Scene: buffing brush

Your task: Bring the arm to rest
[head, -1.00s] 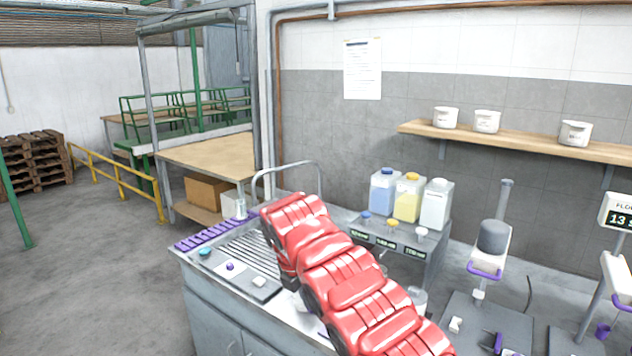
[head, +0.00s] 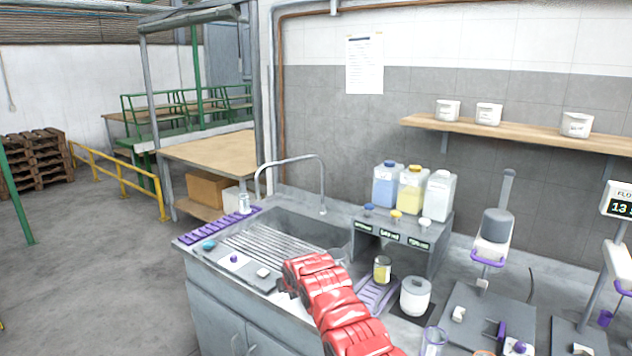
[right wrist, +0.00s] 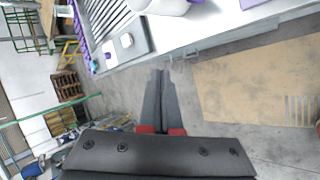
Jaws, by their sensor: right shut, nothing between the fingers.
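My right arm (head: 335,305) is red and comes in from the bottom of the head view, in front of the sink counter (head: 215,268). Its dark gripper end (head: 285,286) is only partly visible there, near the counter's front edge. In the right wrist view my right gripper (right wrist: 160,74) has its two dark fingers together with nothing between them. It hangs over the grey floor (right wrist: 130,95), clear of the counter edge. My left gripper is not in view.
The counter holds a sink with a tap (head: 322,185), a jar with yellow contents (head: 382,270), a white lidded tub (head: 415,297) and a glass beaker (head: 433,343). Three bottles (head: 411,190) stand on a grey stand. A stand with a grey cylinder (head: 496,226) is to the right.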

